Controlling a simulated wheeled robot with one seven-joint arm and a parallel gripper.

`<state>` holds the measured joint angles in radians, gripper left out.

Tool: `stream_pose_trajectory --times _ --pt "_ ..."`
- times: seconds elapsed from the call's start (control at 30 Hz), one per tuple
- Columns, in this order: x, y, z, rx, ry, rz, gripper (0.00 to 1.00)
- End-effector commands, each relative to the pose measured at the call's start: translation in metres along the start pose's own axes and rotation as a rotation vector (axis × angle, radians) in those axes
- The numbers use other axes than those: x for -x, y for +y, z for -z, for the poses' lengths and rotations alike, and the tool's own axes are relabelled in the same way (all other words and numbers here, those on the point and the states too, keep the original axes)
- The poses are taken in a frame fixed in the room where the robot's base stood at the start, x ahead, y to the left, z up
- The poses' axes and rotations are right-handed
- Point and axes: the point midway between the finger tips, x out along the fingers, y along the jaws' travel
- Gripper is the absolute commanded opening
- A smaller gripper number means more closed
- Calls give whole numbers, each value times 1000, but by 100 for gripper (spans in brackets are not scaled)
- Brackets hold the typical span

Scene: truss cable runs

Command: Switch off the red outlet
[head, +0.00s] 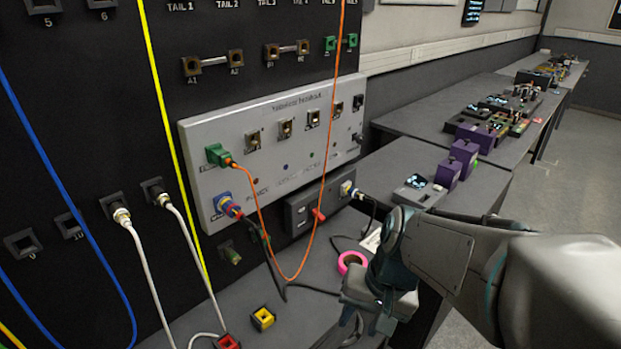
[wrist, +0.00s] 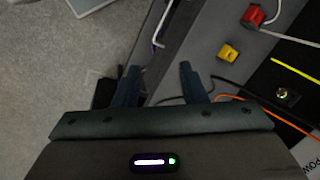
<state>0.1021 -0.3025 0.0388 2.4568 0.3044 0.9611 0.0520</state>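In the head view a dark outlet box (head: 300,211) sits at the foot of the black panel, below the grey breakout panel (head: 270,150). A small red switch or lever (head: 318,214) shows on its front; its on or off position is too small to tell. A red block (head: 228,342) lies on the bench at the bottom edge and shows in the wrist view (wrist: 253,16). I cannot tell which red part is the named outlet. My gripper (head: 366,322) is low over the bench's right side, apart from the box. In the wrist view its fingers (wrist: 160,82) are apart, with nothing between them.
A yellow block (head: 263,318) and a pink tape ring (head: 351,262) lie on the bench. An orange cable (head: 262,220) and black cables hang before the outlet box. White cables (head: 190,250) hang at left. A side bench (head: 440,120) with devices runs back at right.

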Motion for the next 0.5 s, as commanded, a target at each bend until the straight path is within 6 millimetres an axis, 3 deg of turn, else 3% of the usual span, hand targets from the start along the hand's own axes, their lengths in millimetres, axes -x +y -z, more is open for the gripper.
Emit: stream_pose_trajectory --times 0.27,0.5 --pt "-35 -45 36 -472 -290 340 38" --pt "-50 -67 101 -883 -485 680 38"
